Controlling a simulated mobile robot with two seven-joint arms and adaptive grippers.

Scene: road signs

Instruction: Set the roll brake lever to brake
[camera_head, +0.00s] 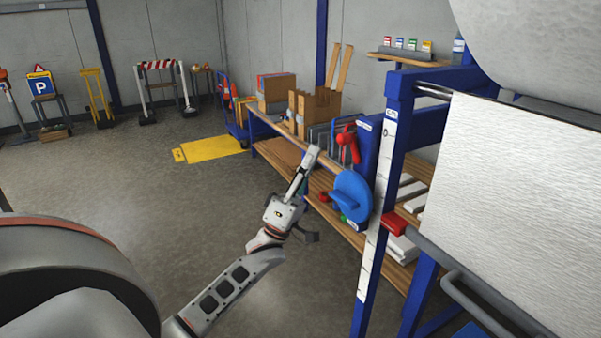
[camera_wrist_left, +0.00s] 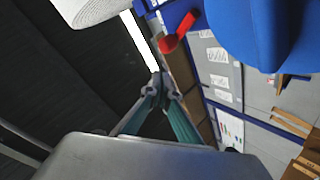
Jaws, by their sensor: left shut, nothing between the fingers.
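A red lever (camera_head: 349,143) with a rounded end is on the near blue post of the frame, just above a blue disc-shaped handle (camera_head: 352,196). A small label is beside it, too small to read. My left gripper (camera_head: 314,153) is shut and empty, pointing up, left of the red lever and the blue handle, with a gap between. In the left wrist view the shut fingertips (camera_wrist_left: 161,88) show below a red lever (camera_wrist_left: 176,38) with a round knob, apart from it. The blue handle (camera_wrist_left: 265,30) fills the upper right there. My right gripper is not in view.
A white roll (camera_head: 510,190) hangs on the blue frame at right, beside a white scale strip (camera_head: 377,220) and a red-ended bar (camera_head: 394,223). A wooden shelf bench (camera_head: 275,155) with boxes stands behind. Open floor lies at left, with a yellow plate (camera_head: 210,148).

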